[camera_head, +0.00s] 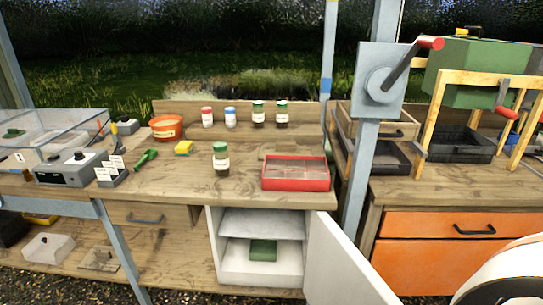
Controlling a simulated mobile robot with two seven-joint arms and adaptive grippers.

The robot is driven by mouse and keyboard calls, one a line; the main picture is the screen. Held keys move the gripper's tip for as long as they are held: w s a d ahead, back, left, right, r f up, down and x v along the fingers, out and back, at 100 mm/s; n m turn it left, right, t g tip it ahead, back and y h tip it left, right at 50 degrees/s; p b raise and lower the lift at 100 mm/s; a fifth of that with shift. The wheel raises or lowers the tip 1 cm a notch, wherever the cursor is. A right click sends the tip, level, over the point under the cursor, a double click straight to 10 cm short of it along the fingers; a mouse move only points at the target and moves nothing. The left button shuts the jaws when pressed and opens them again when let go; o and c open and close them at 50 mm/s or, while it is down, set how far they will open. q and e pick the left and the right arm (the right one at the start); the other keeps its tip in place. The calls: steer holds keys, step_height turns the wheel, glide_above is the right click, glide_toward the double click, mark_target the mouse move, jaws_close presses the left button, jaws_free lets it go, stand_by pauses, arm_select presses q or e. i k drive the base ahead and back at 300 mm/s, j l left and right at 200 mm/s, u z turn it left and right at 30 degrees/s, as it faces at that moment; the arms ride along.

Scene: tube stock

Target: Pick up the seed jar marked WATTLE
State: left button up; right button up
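Several small jars stand upright on the wooden bench. One jar with a dark green lid (221,157) and a pale label stands alone near the middle front of the bench. At the back stand a red-lidded jar (207,117), a blue-lidded jar (230,118) and two green-lidded jars, the left one (258,114) and the right one (282,113). The label writing is too small to read, so I cannot tell which jar is marked WATTLE. Neither gripper is in view.
A red divided tray (296,185) lies right of the front jar. A grey post (366,150) rises at right.

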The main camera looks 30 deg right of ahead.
mark_target(222, 164)
steer(key=i+j+z, duration=0.1)
steer(key=z, duration=0.35)
steer(key=i+j+z, duration=0.15)
steer(key=z, duration=0.3)
steer(key=i+j+z, duration=0.15)
steer(key=z, duration=0.3)
